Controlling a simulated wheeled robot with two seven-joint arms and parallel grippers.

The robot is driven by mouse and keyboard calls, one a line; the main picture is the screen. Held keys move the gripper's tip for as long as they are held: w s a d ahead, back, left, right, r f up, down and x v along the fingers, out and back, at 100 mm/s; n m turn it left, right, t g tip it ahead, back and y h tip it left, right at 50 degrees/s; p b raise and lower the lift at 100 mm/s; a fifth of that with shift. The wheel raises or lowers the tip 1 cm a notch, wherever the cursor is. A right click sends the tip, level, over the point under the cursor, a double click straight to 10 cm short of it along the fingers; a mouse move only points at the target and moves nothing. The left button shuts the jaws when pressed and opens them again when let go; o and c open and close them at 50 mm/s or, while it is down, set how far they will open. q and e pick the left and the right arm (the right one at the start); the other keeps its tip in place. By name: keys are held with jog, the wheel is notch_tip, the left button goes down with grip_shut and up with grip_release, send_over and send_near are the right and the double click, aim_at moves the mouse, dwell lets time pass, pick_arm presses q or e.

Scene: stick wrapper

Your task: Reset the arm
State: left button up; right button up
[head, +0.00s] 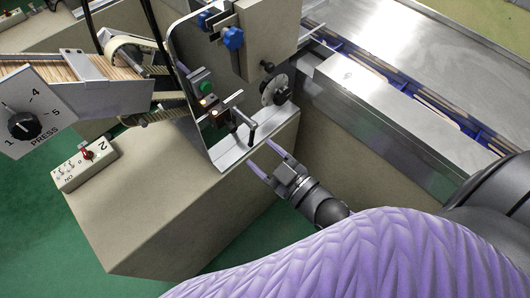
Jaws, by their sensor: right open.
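My right gripper (268,161) shows near the middle of the head view, with two thin purple fingers spread apart. It is open and nothing shows between the fingers. The fingertips point up and left, close to the lower edge of the upright metal plate of the stick wrapper (201,152). I cannot tell whether they touch it. My right arm (370,255) in its purple quilted sleeve fills the lower right. My left gripper is out of view.
A dial panel marked PRESS (42,110) and a stick feed (75,68) stand at the left. A switch box (84,163) lies on the beige cabinet (150,220). A steel conveyor (395,115) with a blue chain runs along the right. Green floor shows at lower left.

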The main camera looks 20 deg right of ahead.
jog(key=s+d+f+m+g+h+b, duration=0.1)
jog(key=s+d+f+g+h, duration=0.15)
jog(key=f, duration=0.75)
jog(key=s+d+f+m+g+h+b, duration=0.15)
jog(key=s+f+g, duration=0.25)
jog(key=f, duration=0.7)
jog(key=s+f+g, duration=0.3)
jog(key=s+f, duration=0.1)
jog(key=s, duration=0.3)
jog(key=s+d+f+m+g+h, duration=0.1)
jog(key=s+f+g, duration=0.2)
jog(key=s, duration=0.4)
jog(key=s+f+m+g+h, duration=0.1)
jog(key=s+f+g, duration=0.3)
jog(key=s+f, duration=0.2)
jog(key=shift+s+d+b, duration=0.15)
jog(key=shift+s+b, duration=0.3)
jog(key=shift+s, duration=0.45)
jog(key=shift+w+m, duration=0.1)
jog(key=shift+m, duration=0.15)
